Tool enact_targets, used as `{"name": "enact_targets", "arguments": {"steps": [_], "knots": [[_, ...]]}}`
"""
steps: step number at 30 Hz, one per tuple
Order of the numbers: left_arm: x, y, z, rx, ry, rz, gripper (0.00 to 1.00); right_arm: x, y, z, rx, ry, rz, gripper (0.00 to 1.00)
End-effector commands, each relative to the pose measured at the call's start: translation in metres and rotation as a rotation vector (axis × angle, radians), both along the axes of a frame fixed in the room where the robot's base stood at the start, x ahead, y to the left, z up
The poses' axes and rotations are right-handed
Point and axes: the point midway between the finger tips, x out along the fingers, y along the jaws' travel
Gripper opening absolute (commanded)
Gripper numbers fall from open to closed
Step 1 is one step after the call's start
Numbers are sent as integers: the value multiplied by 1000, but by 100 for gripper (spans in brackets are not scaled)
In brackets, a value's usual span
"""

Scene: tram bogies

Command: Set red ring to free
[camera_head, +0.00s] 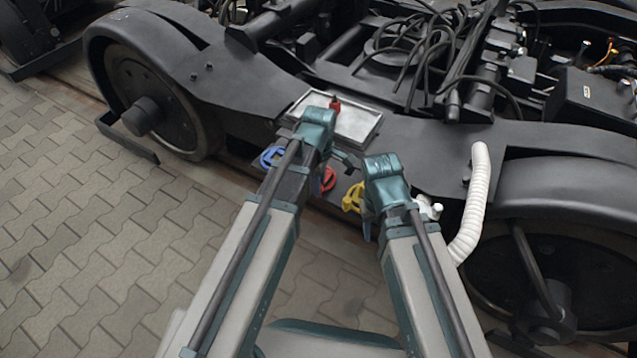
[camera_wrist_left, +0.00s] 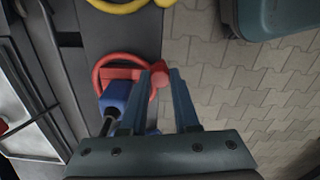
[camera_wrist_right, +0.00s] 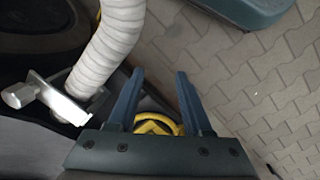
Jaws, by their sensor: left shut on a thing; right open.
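The red ring (camera_head: 328,179) is on the side of the bogie frame, between the blue ring (camera_head: 270,157) and the yellow ring (camera_head: 352,198). In the left wrist view, my left gripper (camera_wrist_left: 158,76) is shut on the red ring's knob (camera_wrist_left: 155,82). The red ring's loop (camera_wrist_left: 104,62) extends to the left of the fingers. A blue block (camera_wrist_left: 116,97) lies close beside the left finger. In the right wrist view, my right gripper (camera_wrist_right: 159,75) is open and empty, with the yellow ring (camera_wrist_right: 160,124) partly hidden behind its fingers.
A shallow metal tray (camera_head: 355,124) with a small red-topped item (camera_head: 335,104) lies on the frame above the rings. A ribbed white hose (camera_head: 474,205) and a metal fitting (camera_wrist_right: 48,97) are near my right gripper. Paving (camera_head: 80,240) in front of the bogie is clear.

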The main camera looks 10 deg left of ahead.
Motion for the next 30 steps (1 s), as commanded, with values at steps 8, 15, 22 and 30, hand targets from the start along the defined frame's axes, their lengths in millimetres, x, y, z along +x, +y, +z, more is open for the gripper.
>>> {"name": "enact_targets", "arguments": {"steps": [8,15,22,30], "knots": [[0,-1,0,-2,0,0,49,0,0,0,0,0,0,50],[0,0,0,-1,0,-1,60,0,0,0,0,0,0,50],[0,0,3,-1,0,-1,60,0,0,3,0,0,0,50],[0,0,25,-1,0,-1,60,0,1,25,3,1,-1,50]]}}
